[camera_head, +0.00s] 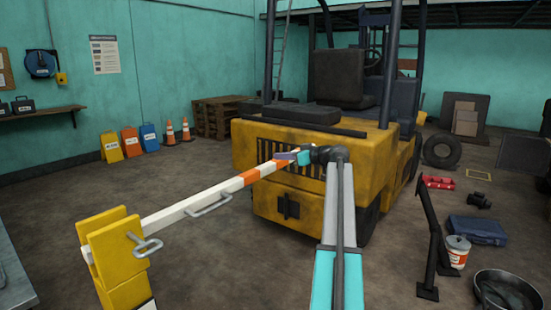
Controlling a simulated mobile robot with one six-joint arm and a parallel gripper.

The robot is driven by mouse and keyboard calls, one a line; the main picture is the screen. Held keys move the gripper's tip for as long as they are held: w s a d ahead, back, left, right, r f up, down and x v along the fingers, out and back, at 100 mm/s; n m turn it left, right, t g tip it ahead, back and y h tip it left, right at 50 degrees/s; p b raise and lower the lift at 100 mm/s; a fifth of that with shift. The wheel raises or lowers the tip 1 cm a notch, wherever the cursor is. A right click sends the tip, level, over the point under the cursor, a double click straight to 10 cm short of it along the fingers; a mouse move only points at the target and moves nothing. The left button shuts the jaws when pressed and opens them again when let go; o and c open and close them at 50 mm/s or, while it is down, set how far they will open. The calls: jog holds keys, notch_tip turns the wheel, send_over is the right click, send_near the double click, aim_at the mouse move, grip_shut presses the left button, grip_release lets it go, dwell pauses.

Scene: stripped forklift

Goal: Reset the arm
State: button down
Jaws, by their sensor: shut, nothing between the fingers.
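My arm rises from the bottom centre, grey and teal, to a dark wrist joint in front of the yellow forklift (285,205). My gripper (284,157) points left from this wrist, small in the view, and its fingers are shut with nothing seen between them. The far end of a white and orange barrier bar (180,213) shows just below the fingers. I cannot tell whether they touch it. The bar runs to a yellow stand (120,255) at the lower left.
Right of my arm are a dark metal post (435,235), a paint bucket (457,251), a blue case (477,230), a black pan (507,290) and a tyre (441,151). Orange cones (185,128) and a pallet stack (218,115) stand behind left. Floor at left is clear.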

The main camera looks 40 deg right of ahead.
jog(key=w+a+f+m+g+y+p, duration=0.1)
jog(key=w+a+f+g, duration=0.2)
jog(key=a+f, duration=0.9)
jog(key=w+a+f+m+g+y+p, duration=0.1)
jog(key=w+a+f+g, duration=0.15)
jog(key=a+f, duration=0.9)
jog(key=s+a+f+g+p, duration=0.1)
jog(key=s+a+f+g, duration=0.35)
jog(key=a+f, duration=0.95)
jog(key=s+a+f+g+p, duration=0.1)
jog(key=s+a+f+g, duration=0.1)
jog(key=s+a+f, duration=1.1)
jog(key=s+a+f+g+h+p, duration=0.1)
jog(key=s+a+f+g, duration=0.3)
jog(key=s+f, duration=0.45)
jog(key=s+a+f+g+h, duration=0.1)
jog(key=s+a+f+g, duration=0.1)
jog(key=s+a+f, duration=0.6)
jog(key=s+g+h+p, duration=0.1)
jog(key=s+g+h, duration=0.1)
jog(key=s, duration=1.2)
jog(key=shift+s+f+g, duration=0.3)
jog(key=shift+s+f, duration=0.05)
jog(key=shift+s, duration=0.05)
